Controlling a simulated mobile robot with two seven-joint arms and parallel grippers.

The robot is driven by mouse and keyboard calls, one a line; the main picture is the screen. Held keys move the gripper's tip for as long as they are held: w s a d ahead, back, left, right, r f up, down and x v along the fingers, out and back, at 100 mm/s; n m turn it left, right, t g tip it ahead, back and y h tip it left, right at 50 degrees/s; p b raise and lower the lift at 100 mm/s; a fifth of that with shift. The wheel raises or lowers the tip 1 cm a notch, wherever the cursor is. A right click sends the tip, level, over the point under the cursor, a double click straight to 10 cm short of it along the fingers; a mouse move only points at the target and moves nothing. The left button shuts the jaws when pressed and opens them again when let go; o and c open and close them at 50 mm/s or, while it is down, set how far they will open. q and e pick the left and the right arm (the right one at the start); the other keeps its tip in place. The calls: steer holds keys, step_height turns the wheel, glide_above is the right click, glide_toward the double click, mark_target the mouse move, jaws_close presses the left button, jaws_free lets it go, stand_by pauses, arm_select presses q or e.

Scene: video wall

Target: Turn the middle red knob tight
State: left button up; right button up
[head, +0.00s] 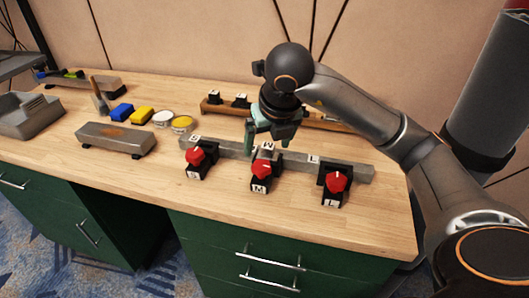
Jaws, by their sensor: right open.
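Three red knobs on black bases stand in a row along a grey rail (230,150) on the wooden table. The middle red knob (261,171) sits between the left red knob (195,156) and the right red knob (337,182). My right gripper (266,150) points down just behind and above the middle knob, its greenish fingers apart and empty. From this view I cannot tell whether a fingertip touches the rail. My left gripper is not in view.
A wooden rack (217,106) with black blocks lies behind my gripper. Blue (122,112) and yellow (142,116) blocks, round tins (181,124) and a grey block (113,137) are at left. The front strip of the table (225,205) is clear.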

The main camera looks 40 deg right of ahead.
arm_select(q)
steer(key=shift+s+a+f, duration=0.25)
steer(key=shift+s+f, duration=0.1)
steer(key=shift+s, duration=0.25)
arm_select(e)
steer(key=v, duration=0.3)
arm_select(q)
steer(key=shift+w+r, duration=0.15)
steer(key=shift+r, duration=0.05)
